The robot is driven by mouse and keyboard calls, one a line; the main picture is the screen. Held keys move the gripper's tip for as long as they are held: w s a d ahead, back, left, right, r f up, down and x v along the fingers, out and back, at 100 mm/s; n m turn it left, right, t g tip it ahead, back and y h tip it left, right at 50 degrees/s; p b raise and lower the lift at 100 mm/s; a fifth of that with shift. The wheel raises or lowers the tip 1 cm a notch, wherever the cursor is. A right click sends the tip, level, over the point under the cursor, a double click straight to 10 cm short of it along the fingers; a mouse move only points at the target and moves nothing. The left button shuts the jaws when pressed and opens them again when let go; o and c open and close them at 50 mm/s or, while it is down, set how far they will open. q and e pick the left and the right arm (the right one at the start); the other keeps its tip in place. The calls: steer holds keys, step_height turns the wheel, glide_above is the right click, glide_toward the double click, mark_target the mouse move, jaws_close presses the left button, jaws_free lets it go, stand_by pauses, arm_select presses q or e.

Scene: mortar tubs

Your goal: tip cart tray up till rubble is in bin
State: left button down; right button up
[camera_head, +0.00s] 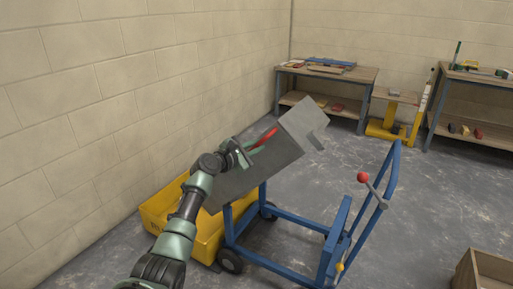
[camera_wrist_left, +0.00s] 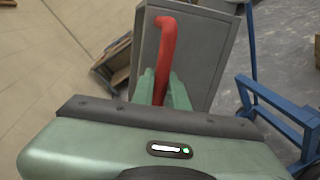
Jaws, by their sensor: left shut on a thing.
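The grey cart tray (camera_head: 284,150) is tipped steeply on the blue cart frame (camera_head: 290,262), its low end over the yellow bin (camera_head: 208,240) and its far end raised. My left gripper (camera_head: 250,152) is shut on the red handle (camera_head: 266,136) on the tray's side. In the left wrist view the red handle (camera_wrist_left: 164,50) runs between the fingers (camera_wrist_left: 166,92), with the grey tray (camera_wrist_left: 200,55) behind it. I see no rubble; the tray's inside and most of the bin's inside are hidden. My right gripper is not in view.
A red-knobbed lever (camera_head: 363,177) stands up by the cart's blue push handle (camera_head: 390,180). A wooden box (camera_head: 482,272) lies at the lower right. Workbenches (camera_head: 350,75) and a yellow stand (camera_head: 388,125) line the back wall.

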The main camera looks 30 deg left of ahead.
arm_select(q)
steer(key=c, duration=1.4)
jaws_free()
steer(key=shift+d, duration=0.1)
steer(key=shift+f, duration=0.1)
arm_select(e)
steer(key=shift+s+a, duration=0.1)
